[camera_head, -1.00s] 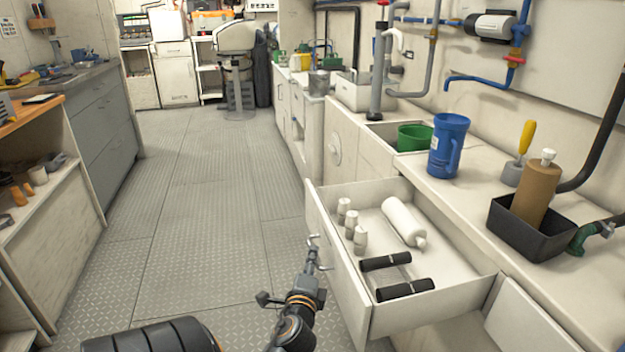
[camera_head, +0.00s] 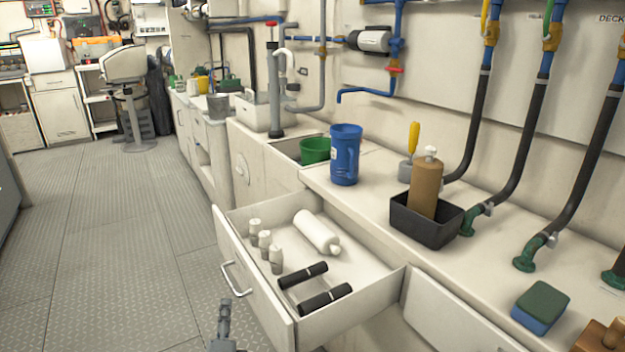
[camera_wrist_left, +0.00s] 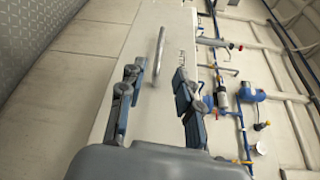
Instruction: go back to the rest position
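My left gripper (camera_head: 224,318) shows at the bottom of the head view, in front of the open drawer (camera_head: 262,305) and apart from its handle (camera_head: 235,279). In the left wrist view the gripper (camera_wrist_left: 158,72) is open, its two fingers spread with nothing between them. The drawer handle (camera_wrist_left: 160,48) shows ahead of the fingertips. The drawer holds a white bottle (camera_head: 317,232), several small white containers (camera_head: 265,243) and two black rolls (camera_head: 303,275). My right gripper is not in view.
On the counter stand a blue jug (camera_head: 346,157), a black bin (camera_head: 425,222) with a brown bottle (camera_head: 425,188), and a green-blue sponge (camera_head: 541,305). The open drawer juts into the aisle. The metal floor (camera_head: 105,225) to the left is clear.

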